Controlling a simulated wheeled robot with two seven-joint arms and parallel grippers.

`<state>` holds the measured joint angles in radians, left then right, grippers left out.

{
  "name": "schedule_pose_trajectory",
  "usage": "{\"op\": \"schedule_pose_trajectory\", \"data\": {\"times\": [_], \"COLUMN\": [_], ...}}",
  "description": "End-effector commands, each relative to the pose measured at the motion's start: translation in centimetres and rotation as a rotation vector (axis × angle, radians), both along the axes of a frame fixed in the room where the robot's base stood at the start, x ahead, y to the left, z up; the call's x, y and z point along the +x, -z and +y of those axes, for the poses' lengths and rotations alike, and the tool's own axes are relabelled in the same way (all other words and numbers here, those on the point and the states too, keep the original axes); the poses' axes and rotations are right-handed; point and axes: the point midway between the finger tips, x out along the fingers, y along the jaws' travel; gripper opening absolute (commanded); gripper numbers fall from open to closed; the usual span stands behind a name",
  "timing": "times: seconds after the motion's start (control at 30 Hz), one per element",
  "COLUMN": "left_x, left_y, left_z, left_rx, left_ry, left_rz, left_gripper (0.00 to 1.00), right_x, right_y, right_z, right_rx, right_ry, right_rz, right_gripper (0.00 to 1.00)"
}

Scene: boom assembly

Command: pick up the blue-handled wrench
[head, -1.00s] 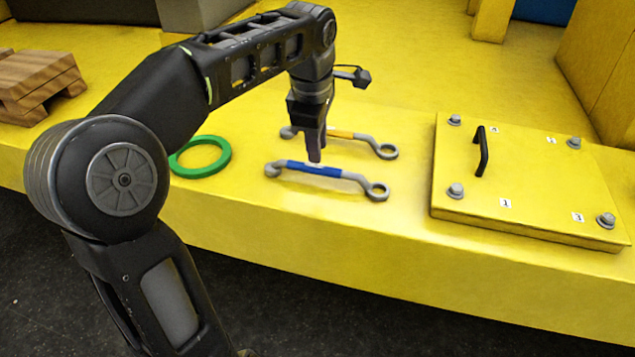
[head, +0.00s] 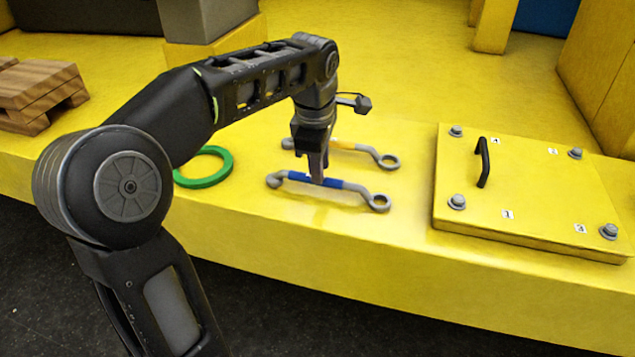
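The blue-handled wrench (head: 334,184) lies on the yellow surface in the head view, with its ring end to the right. My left gripper (head: 317,180) points down over the middle of its blue handle. Its fingertips are at the handle and hide a small part of it. The fingers overlap in this view, so whether they are open or shut on the handle is unclear. My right gripper is not in view.
A yellow-handled wrench (head: 385,161) lies just behind, partly hidden by my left gripper. A green ring (head: 226,167) lies to the left. A bolted yellow panel (head: 540,200) with a black handle (head: 483,162) is at right.

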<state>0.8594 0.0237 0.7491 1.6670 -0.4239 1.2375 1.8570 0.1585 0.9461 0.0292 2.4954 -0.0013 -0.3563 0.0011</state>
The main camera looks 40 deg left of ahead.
Motion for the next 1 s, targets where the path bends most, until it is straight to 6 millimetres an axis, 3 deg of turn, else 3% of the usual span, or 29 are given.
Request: {"op": "schedule_pose_trajectory", "data": {"times": [0.4, 1.0], "left_x": [1.0, 1.1], "left_y": [4.8, 4.9], "left_z": [0.2, 0.2], "left_rx": [-0.002, 0.000], "left_ry": [-0.001, 0.000], "left_rz": [0.001, 0.000], "left_gripper": [0.25, 0.25], "right_x": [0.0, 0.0], "right_y": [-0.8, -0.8], "right_z": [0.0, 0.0], "right_rx": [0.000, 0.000], "right_ry": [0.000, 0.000], "right_rz": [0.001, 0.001], "right_gripper": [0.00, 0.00]}}
